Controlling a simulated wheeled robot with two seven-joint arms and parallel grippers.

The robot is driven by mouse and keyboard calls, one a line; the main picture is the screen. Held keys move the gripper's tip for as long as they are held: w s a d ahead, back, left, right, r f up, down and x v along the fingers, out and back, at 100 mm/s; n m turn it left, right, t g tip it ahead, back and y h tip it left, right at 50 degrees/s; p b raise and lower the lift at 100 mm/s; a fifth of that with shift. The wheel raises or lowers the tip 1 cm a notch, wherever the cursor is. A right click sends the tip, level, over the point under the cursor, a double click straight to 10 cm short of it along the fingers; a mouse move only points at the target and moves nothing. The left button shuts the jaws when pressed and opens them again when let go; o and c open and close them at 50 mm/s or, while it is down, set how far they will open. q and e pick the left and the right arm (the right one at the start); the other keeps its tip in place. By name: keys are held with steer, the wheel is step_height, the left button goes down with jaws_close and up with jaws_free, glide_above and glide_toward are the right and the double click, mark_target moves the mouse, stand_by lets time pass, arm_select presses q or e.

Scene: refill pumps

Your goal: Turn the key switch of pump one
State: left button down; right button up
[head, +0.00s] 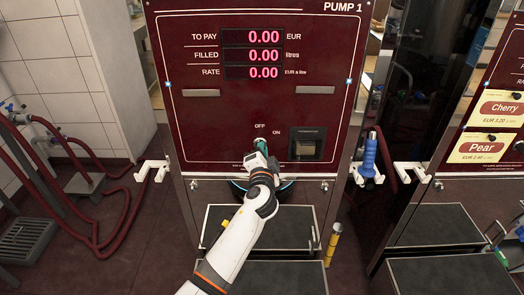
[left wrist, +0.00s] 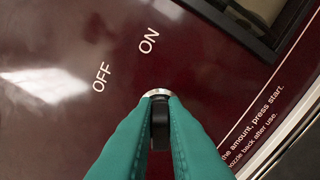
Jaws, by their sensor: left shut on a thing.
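Pump one (head: 315,110) is a dark red panel with lit displays reading 0.00. Its key switch (left wrist: 158,93) shows a silver ring in the left wrist view, below the printed OFF and ON labels. My left gripper (head: 261,143) is at the switch, below the OFF label in the head view. In the left wrist view its teal fingers (left wrist: 159,118) are shut on the dark key (left wrist: 159,130), which stands out from the ring. The fingers cover the key's sides, and the key's exact angle is hard to tell. My right gripper is not in view.
A blue nozzle (head: 370,155) hangs in a white holder at the pump's right. An empty white holder (head: 152,169) is at its left. Red hoses (head: 82,238) lie at the left. A dark slot unit (head: 307,144) is right of the key switch. A yellow post (head: 333,243) stands below.

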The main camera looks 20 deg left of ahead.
arm_select(q)
steer(key=shift+f, duration=0.1)
stand_by(0.3)
steer(key=c, duration=1.5)
jaws_free()
steer(key=b+v, duration=0.1)
steer(key=v, duration=1.1)
steer(key=shift+s, duration=0.1)
